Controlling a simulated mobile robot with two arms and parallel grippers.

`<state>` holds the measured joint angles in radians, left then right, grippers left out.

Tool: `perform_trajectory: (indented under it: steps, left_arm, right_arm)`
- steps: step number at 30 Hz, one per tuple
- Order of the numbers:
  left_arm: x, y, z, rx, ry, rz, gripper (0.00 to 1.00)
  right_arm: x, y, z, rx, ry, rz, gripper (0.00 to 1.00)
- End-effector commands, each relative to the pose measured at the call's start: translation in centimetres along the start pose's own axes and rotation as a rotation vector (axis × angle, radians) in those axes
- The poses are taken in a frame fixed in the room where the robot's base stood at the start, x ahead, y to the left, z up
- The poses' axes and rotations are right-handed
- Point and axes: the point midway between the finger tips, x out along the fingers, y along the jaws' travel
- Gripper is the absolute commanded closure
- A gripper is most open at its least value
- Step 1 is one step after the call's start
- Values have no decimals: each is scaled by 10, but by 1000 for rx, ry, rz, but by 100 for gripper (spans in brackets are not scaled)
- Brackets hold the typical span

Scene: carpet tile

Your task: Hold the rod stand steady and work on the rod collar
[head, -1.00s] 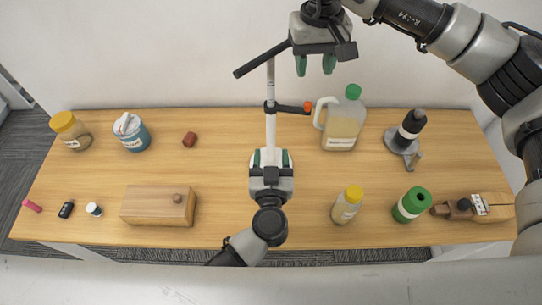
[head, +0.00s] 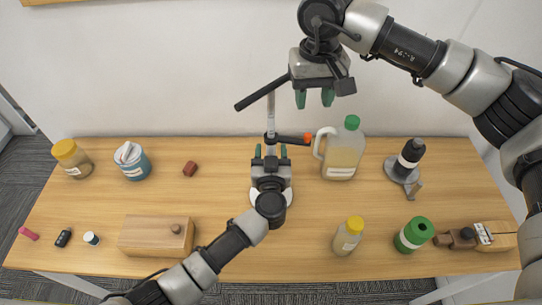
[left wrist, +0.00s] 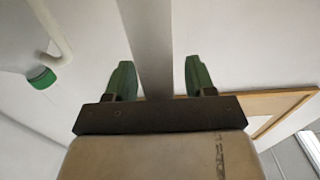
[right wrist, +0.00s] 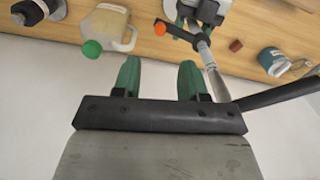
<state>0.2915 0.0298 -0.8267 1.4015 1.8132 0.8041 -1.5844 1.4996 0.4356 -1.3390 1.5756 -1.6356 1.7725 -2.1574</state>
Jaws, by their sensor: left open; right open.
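The rod stand has a pale base (head: 286,197) on the table and an upright metal rod (head: 271,105) with a slanted black bar (head: 262,92) at its top. The rod collar (head: 288,139) is a dark sleeve and arm partway up the rod, with an orange tip; it also shows in the right wrist view (right wrist: 178,32). My left gripper (head: 270,151) is open, with its fingers either side of the rod (left wrist: 152,45) below the collar, and gaps show on both sides. My right gripper (head: 314,98) is open and empty, above and right of the collar, beside the rod. My left gripper hides part of the base.
A jug (head: 342,158) with a green cap stands close right of the stand. A wooden box (head: 156,236) sits front left, near my left arm. A yellow-capped bottle (head: 347,236) and a green cylinder (head: 413,235) stand front right. A small red block (head: 190,169) lies left.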

Motion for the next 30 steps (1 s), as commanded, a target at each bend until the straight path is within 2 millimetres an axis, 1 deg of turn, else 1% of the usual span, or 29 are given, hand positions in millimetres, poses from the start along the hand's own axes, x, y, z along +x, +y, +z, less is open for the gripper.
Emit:
perform_trajectory:
  steps: [3, 4, 12, 14, 15, 20, 24, 25, 28, 30]
  left_arm:
    - [0, 0, 0, 0, 0, 0, 46]
    - [0, 0, 0, 0, 0, 0, 47]
    - [0, 0, 0, 0, 0, 0, 88]
    - [0, 0, 0, 0, 0, 0, 98]
    - [0, 0, 0, 0, 0, 0, 100]
    - [-1, 0, 0, 0, 0, 0, 100]
    - [-1, 0, 0, 0, 0, 0, 100]
    - [-1, 0, 0, 0, 0, 0, 100]
    - [-1, 0, 0, 0, 0, 0, 100]
    - [-1, 0, 0, 0, 0, 0, 100]
  right_arm:
    - [0, 0, 0, 0, 0, 0, 57]
    - [0, 0, 0, 0, 0, 0, 57]
    - [0, 0, 0, 0, 0, 0, 57]
    - [0, 0, 0, 0, 0, 0, 57]
    - [0, 0, 0, 0, 0, 0, 57]
    - [-1, 0, 0, 2, 0, 0, 56]
    - [-19, -1, -2, 47, 3, -2, 56]
    - [-20, -1, -2, 53, 2, -2, 56]
    - [-14, 0, -2, 54, -1, 0, 56]
    - [-5, 0, -2, 54, -4, 1, 56]
